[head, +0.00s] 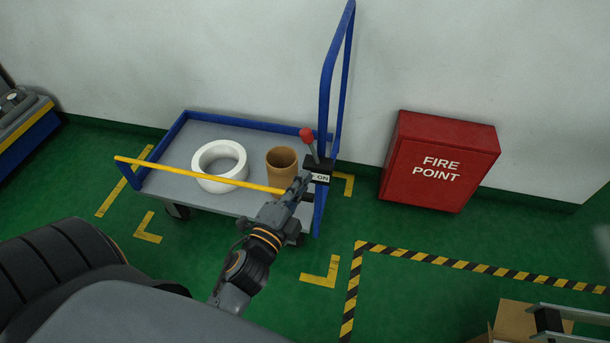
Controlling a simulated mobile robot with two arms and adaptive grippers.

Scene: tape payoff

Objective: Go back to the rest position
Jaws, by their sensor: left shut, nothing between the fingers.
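My left gripper (301,184) is shut and empty. It points up and right at the front right corner of a grey cart, close to a black switch box with an "ON" label (320,178). A lever with a red knob (306,134) stands up from that box and leans a little left. I cannot tell whether the fingers touch the box. My right gripper does not show.
The blue-framed cart (205,203) carries a white tape ring (219,167) and a brown cardboard core (282,163). A yellow bar (190,174) crosses its front. A red fire point cabinet (438,160) stands right. A cardboard box (512,318) is at bottom right. Green floor lies between.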

